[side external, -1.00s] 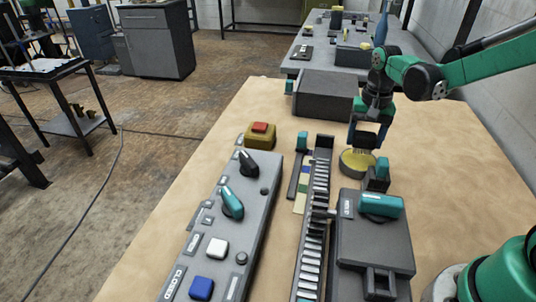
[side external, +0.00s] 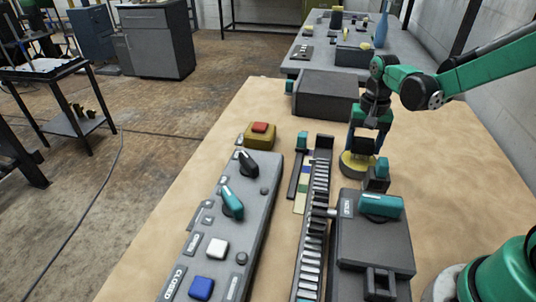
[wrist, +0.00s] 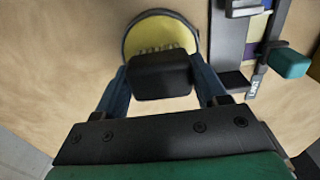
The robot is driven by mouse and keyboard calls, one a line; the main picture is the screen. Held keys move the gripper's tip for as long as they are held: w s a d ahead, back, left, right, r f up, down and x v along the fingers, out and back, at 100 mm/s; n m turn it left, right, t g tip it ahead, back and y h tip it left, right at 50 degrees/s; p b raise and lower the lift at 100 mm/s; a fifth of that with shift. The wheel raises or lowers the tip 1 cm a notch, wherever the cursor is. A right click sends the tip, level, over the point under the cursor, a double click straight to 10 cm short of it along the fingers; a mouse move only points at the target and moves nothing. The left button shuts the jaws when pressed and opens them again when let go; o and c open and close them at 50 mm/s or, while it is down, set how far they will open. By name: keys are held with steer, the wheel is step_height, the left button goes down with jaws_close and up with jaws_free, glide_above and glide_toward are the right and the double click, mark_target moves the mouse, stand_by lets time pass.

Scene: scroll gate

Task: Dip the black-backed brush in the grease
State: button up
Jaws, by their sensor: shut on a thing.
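The black-backed brush (wrist: 160,75) is between the fingers of my gripper (side external: 366,147), its dark back facing the wrist camera. Pale bristle tips show at its far edge, over the yellow grease (wrist: 160,32) in a round, shallow tin. In the side view the tin (side external: 357,165) stands on the table beneath my gripper, and the lowered fingers hide part of it. The brush overlaps the tin's near part in the wrist view. I cannot tell how deep the bristles sit in the grease.
A teal-topped dark block (side external: 377,177) stands close to the tin. A toothed rail (side external: 314,215) and a grey housing with a teal handle (side external: 375,240) lie nearer the camera. A control panel (side external: 225,225) is left; a dark box (side external: 325,96) is behind.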

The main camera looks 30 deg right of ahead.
mark_target(364, 140)
steer(key=shift+f, duration=0.55)
stand_by(1.2)
steer(key=shift+r, duration=3.5)
